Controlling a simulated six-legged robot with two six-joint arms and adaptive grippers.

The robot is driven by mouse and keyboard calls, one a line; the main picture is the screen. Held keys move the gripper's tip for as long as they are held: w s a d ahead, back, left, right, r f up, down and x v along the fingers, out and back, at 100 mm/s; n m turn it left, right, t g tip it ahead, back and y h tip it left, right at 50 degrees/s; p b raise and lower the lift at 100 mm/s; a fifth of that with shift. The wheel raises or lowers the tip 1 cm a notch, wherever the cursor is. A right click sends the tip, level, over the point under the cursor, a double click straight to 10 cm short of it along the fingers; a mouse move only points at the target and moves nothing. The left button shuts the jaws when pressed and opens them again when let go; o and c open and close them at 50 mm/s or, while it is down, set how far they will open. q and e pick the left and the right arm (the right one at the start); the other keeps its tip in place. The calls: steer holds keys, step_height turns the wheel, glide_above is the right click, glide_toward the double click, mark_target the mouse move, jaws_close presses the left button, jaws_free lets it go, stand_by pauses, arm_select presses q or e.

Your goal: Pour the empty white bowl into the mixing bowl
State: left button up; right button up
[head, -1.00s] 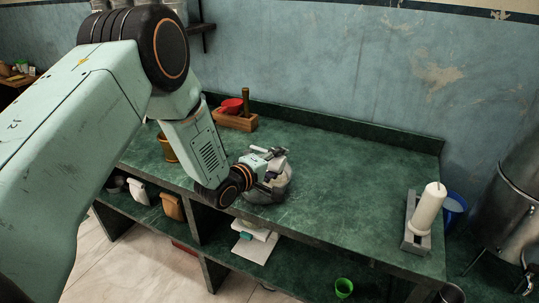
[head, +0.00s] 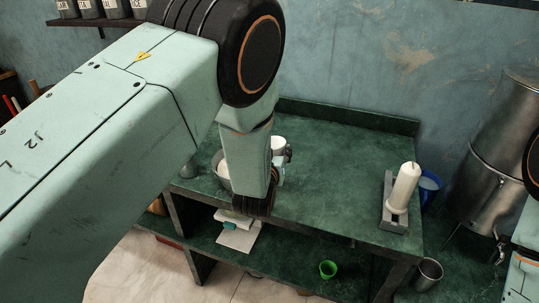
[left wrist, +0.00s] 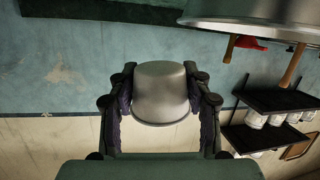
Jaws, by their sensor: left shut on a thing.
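The white bowl (left wrist: 160,92) is between the two fingers of my left gripper (left wrist: 160,98) in the left wrist view, and the fingers are shut on it. In the head view the white bowl (head: 278,142) shows only partly, behind my left forearm, beside a small visible part of my left gripper (head: 288,155). The metal mixing bowl (head: 221,170) stands on the green counter, mostly hidden by the forearm. Its side also shows at the top right of the left wrist view (left wrist: 250,22). The white bowl is apart from it there. The white bowl's inside is not visible. My right gripper is not in view.
A white cylinder (head: 404,187) in a grey stand (head: 393,214) is at the counter's right end. A big steel vessel (head: 492,150) stands at right. The counter's middle is clear.

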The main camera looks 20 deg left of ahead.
mark_target(276, 138)
arm_select(q)
steer(key=shift+d+r+m+y, duration=0.15)
steer(key=shift+m+y, duration=0.15)
steer(key=shift+m, duration=0.2)
step_height(276, 138, up, 4)
steer(key=p, duration=0.3)
stand_by(0.4)
